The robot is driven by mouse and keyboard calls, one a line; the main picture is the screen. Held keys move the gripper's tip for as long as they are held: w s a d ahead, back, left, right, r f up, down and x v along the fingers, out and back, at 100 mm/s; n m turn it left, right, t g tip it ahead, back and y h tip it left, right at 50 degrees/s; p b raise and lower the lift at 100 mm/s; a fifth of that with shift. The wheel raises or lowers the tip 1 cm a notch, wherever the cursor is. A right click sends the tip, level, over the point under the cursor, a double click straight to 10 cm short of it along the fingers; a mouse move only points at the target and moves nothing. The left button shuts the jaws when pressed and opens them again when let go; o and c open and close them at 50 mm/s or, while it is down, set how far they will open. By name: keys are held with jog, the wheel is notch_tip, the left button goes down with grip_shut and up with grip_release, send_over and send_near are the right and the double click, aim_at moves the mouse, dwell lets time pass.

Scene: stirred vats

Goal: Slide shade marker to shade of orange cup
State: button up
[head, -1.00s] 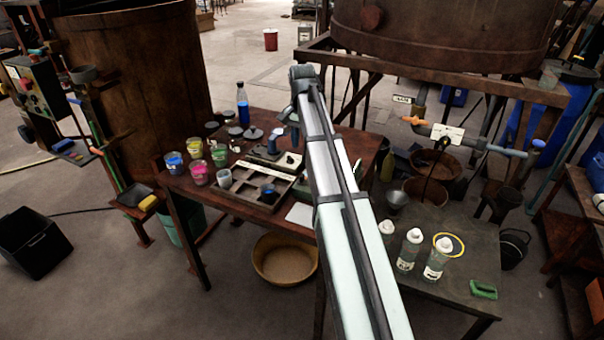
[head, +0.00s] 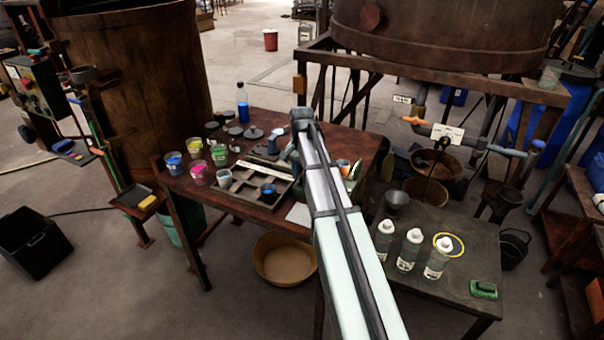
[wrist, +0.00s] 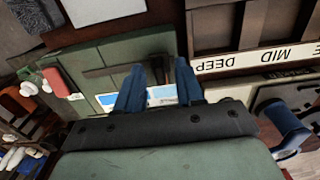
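My gripper (wrist: 159,66) points down over a green surface with a blue-and-white card (wrist: 162,94). My arm hides the gripper's fingers there.
A compartment tray (head: 228,193) lies on the brown table, with several paint cups, such as a pink one (head: 199,175), to its left. A blue bottle (head: 242,102) stands behind. White-capped bottles (head: 410,250) stand on the side table at right.

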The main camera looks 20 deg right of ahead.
grip_shut()
dwell(0.4)
dwell(1.1)
